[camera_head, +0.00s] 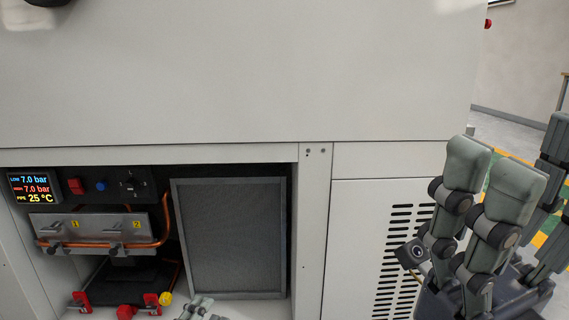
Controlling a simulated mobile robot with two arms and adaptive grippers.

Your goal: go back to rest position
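My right gripper (524,168) is raised at the right side of the view, in front of the white cabinet. Its grey padded fingers point up and stand apart, with nothing between them.
A white cabinet (230,75) fills most of the view. Its open bay holds a display (34,187) reading 7.0 bar, 7.0 bar and 25 °C, copper pipes (163,225), red clamps (80,302) and a mesh panel (231,237). A vented panel (395,250) is right of it.

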